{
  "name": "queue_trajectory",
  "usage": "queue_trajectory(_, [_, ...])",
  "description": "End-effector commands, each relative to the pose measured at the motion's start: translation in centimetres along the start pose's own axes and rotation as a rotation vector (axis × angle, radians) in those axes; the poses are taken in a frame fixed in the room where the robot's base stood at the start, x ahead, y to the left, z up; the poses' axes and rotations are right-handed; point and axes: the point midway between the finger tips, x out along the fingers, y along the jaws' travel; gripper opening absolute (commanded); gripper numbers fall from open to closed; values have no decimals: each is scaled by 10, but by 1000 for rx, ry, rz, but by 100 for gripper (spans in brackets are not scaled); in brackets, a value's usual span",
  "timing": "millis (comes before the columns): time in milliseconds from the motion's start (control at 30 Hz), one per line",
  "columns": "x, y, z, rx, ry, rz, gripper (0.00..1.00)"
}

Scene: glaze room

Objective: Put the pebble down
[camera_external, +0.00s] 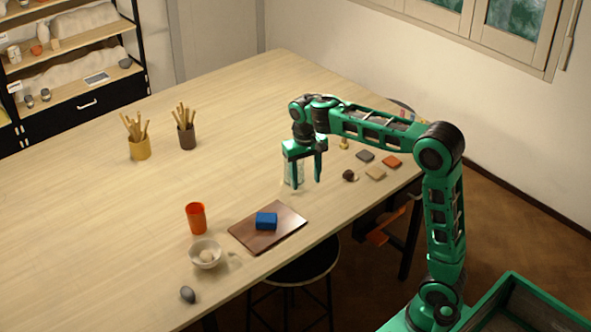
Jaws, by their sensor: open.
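A dark grey pebble (188,294) lies on the table (110,235) near its front edge, at the lower left. It stands clear of other things. My gripper (307,181) is open and points down above the right part of the table, well away from the pebble. I see nothing held between its fingers. A clear glass jar (288,173) shows behind the gripper and is partly hidden by it.
A white bowl (205,262) with something pale inside and an orange cup (196,219) stand near the pebble. A blue block (266,221) sits on a brown board (287,225). Small tiles (365,156) and a dark ball (349,175) lie right of the gripper. Brush pots (140,149) stand farther back.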

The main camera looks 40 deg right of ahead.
Motion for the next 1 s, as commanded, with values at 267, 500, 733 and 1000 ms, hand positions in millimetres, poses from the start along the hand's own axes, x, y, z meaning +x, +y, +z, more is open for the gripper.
queue_trajectory(267, [42,173,78,127,-15,-8,50])
queue_trajectory(500, [99,263,183,211,-27,-28,50])
queue_trajectory(733, [140,290,252,250,-33,-45,50])
queue_trajectory(1000, [148,293,265,254,-34,-48,50])
